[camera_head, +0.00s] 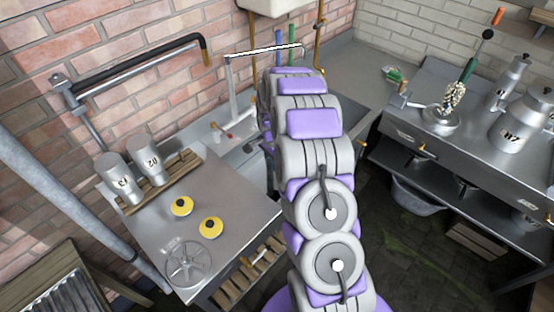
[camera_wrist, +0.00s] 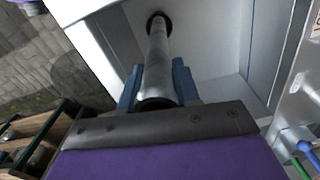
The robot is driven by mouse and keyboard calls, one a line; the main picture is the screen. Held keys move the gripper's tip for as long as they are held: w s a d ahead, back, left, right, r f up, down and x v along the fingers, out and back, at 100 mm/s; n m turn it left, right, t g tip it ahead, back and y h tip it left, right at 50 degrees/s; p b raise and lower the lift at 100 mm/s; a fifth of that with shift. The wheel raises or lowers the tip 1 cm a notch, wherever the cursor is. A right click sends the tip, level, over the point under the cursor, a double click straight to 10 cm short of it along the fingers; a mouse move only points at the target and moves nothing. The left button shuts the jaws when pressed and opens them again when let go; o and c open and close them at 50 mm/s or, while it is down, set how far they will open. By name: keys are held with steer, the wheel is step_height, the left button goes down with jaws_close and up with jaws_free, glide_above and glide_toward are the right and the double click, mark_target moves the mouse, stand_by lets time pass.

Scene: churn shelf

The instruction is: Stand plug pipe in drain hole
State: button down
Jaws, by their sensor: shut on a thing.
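In the wrist view, my gripper (camera_wrist: 157,80) has its blue fingers shut on the plug pipe (camera_wrist: 157,55), a grey tube with a dark band near the fingers. The pipe points away from the wrist into the pale sink basin (camera_wrist: 205,40). Its far end meets a dark ring (camera_wrist: 159,17) at the top of the view. I cannot tell whether this ring is the drain hole or a collar on the pipe, nor whether the pipe is inserted. In the head view, my arm covers the gripper, the pipe and most of the basin (camera_head: 243,150).
A tap pipe (camera_head: 262,51) rises behind the sink. The left steel counter (camera_head: 228,203) holds two metal cans, two yellow discs (camera_head: 181,206) and a wheel (camera_head: 188,264).

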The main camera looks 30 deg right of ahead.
steer(key=shift+a, duration=0.5)
steer(key=c, duration=1.2)
jaws_free()
steer(key=shift+d, duration=0.2)
steer(key=o, duration=0.5)
steer(key=d, duration=0.2)
steer(key=shift+d+f, duration=0.25)
steer(key=shift+d, duration=0.05)
steer(key=shift+c, duration=0.2)
step_height(320, 180, up, 18)
steer(key=p, duration=0.2)
steer(key=s+a+r+n, duration=0.4)
steer(key=s+a+r, duration=0.1)
steer(key=s+a, duration=0.2)
steer(key=s+a+n, duration=0.3)
steer(key=s+n, duration=0.1)
steer(key=s, duration=0.7)
steer(key=s+a+r+n+g, duration=0.1)
steer(key=s+a+n, duration=0.2)
steer(key=s, duration=0.8)
steer(key=s+a+r+n+b, duration=0.1)
steer(key=s+a+n, duration=0.3)
steer(key=s, duration=0.7)
steer(key=shift+a+r+n+g, duration=0.25)
steer(key=shift+n+g, duration=0.05)
steer(key=shift+g, duration=0.1)
